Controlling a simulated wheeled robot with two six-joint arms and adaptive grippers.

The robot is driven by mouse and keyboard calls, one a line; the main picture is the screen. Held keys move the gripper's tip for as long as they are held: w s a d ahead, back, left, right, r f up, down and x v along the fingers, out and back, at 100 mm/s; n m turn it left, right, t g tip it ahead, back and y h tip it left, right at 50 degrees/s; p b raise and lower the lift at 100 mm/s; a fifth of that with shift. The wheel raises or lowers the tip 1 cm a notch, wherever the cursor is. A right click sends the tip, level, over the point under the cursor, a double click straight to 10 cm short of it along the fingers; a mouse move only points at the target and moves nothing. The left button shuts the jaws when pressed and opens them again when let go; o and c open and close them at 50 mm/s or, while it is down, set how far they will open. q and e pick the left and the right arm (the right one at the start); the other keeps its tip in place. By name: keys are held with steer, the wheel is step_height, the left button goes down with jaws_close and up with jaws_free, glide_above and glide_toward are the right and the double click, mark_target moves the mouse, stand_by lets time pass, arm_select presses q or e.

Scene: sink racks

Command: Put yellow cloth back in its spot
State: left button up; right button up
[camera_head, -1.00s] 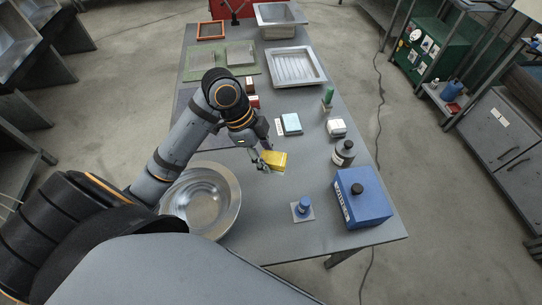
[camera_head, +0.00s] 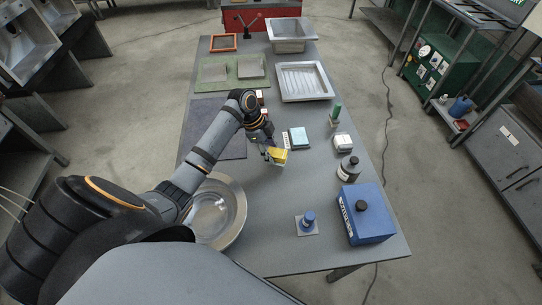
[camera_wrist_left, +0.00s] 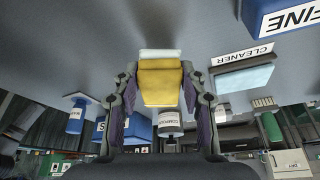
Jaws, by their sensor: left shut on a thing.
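The yellow cloth (camera_head: 281,157) shows as a small folded yellow block with a pale edge. My left gripper (camera_head: 271,155) is shut on it and holds it over the grey table, just nearer than a light blue block (camera_head: 300,138) on a dark base with a white label. In the left wrist view the yellow cloth (camera_wrist_left: 160,82) sits between the two fingers of the left gripper (camera_wrist_left: 160,92), with a whitish layer at its far edge. The light blue block (camera_wrist_left: 243,79) there lies beside a CLEANER label. I cannot tell the cloth's height above the table. My right gripper is not in view.
A metal basin (camera_head: 214,235) stands at near left. A blue box (camera_head: 372,221), a dark bottle (camera_head: 347,168), a white block (camera_head: 343,144) and a blue bottle (camera_head: 308,220) stand at right. A metal tray (camera_head: 303,92) and green mat (camera_head: 240,84) lie farther back.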

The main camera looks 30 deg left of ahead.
arm_select(q)
step_height(320, 180, down, 2)
steer(key=shift+s+d+f, duration=0.1)
steer(key=shift+f, duration=0.15)
steer(key=shift+f, duration=0.15)
steer(key=o, duration=1.1)
steer(key=b+v, duration=0.1)
steer(key=v, duration=1.1)
